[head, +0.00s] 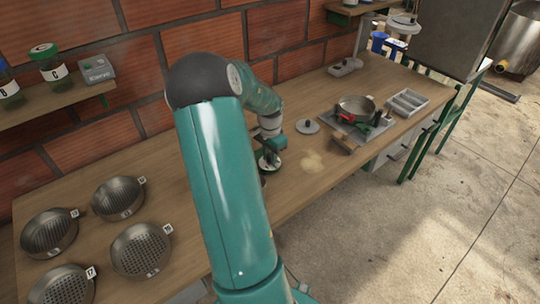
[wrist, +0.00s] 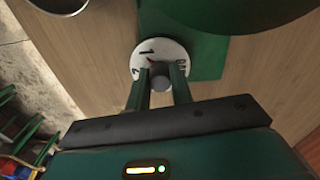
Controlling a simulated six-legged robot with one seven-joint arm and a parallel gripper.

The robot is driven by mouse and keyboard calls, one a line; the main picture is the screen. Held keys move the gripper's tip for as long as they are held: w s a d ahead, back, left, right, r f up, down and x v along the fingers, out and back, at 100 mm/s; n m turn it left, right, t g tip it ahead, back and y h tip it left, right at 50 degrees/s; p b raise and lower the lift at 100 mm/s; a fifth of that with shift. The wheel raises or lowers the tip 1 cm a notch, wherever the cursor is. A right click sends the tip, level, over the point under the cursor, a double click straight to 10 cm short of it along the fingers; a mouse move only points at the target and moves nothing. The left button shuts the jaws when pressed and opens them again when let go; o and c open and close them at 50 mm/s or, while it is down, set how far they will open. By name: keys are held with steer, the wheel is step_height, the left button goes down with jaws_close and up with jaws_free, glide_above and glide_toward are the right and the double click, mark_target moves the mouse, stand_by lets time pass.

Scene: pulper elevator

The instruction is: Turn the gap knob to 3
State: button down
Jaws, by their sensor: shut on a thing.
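The gap knob (wrist: 160,82) is a grey round stub in front of a white numbered dial (wrist: 157,48) on a green machine. My gripper (wrist: 159,86) has its two green fingers on either side of the knob and is shut on it. A small red mark on the dial lies close to a numeral that looks like 1, at upper left. Other numerals at the dial's left and right edges are partly cut off by the fingers and hard to read. In the head view, my gripper (head: 269,160) is low at the bench, and my arm hides much of the machine.
Several metal sieves with number tags (head: 141,250) lie on the wooden bench (head: 235,225) at left. A round lid (head: 307,126), a scale with a pan (head: 355,106) and a grey divided tray (head: 407,102) are to the right. A brick wall stands behind.

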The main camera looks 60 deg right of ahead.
steer(key=n, duration=1.7)
steer(key=shift+n, duration=0.4)
steer(key=n, duration=0.4)
steer(key=shift+n, duration=0.4)
steer(key=c, duration=1.2)
jaws_free()
steer(key=shift+c, duration=0.2)
steer(key=shift+r, duration=0.1)
